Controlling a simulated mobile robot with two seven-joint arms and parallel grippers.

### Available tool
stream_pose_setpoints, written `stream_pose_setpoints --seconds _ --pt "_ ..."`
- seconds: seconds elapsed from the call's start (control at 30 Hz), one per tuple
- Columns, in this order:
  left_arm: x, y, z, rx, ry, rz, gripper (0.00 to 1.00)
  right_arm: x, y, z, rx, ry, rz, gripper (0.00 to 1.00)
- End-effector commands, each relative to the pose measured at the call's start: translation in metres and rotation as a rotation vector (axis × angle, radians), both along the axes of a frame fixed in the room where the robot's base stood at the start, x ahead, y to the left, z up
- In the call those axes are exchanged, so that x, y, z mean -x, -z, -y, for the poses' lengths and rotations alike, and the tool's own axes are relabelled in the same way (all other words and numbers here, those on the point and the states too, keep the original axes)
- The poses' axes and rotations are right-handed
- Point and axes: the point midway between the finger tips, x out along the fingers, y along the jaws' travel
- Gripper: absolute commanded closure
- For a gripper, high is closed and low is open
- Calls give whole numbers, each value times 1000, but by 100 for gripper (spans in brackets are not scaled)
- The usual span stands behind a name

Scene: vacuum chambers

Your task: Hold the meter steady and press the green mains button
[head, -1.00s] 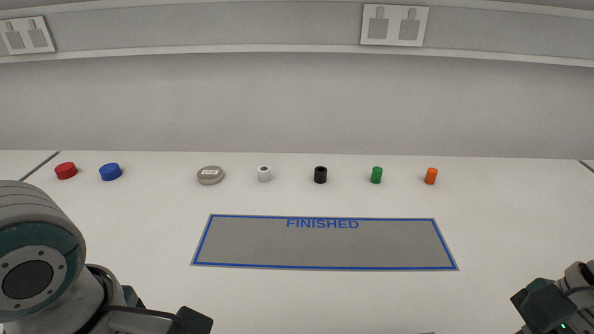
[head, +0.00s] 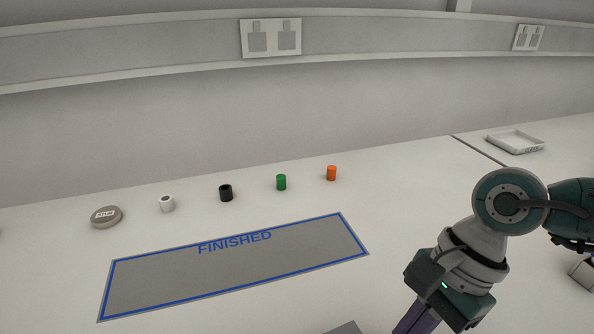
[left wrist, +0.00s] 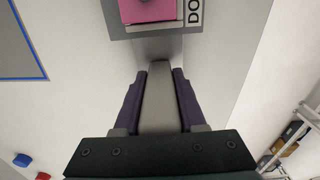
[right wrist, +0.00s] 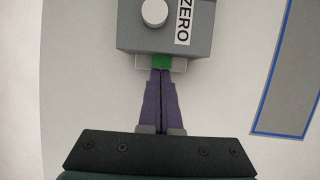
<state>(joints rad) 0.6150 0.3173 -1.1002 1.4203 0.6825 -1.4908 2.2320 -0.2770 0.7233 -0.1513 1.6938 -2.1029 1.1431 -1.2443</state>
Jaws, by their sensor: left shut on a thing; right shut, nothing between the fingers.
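The meter is a grey box (right wrist: 132,38) with a white knob and a ZERO label in the right wrist view. A green button (right wrist: 161,62) sits on its near side between pale plates. My right gripper (right wrist: 161,73) is shut and empty, its tips at the green button; I cannot tell whether it is pressed. In the left wrist view, my left gripper (left wrist: 158,70) is shut on a grey bar-like part (left wrist: 158,100), which leads toward a grey panel (left wrist: 190,33) with a pink block and a partly cut-off label. In the head view only a grey corner (head: 345,328) shows.
A blue-edged mat marked FINISHED (head: 235,262) lies on the white table. Behind it stand a grey disc (head: 106,217) and white (head: 166,204), black (head: 226,193), green (head: 281,182) and orange (head: 331,173) cylinders. A white tray (head: 515,142) sits at far right.

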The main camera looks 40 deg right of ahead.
Motion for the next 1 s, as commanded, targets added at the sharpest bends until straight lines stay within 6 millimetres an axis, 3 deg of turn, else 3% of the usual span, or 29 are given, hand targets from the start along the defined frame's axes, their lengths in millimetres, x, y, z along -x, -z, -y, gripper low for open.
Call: stream_pose_setpoints --seconds 0.13,0.33,0.53,0.7,1.0 --pt "-1 -2 3 11 3 1 100 8 -1 34 19 3 -4 100" --pt "-1 -2 2 9 2 2 100 13 -50 49 20 -7 -4 100" --pt "-1 -2 2 8 1 2 100 16 -80 61 16 2 -5 100" --pt "-1 -2 2 7 1 2 100 17 -91 65 16 1 -4 100" --pt "-1 -2 1 7 1 2 100 16 -93 66 16 1 -2 100"
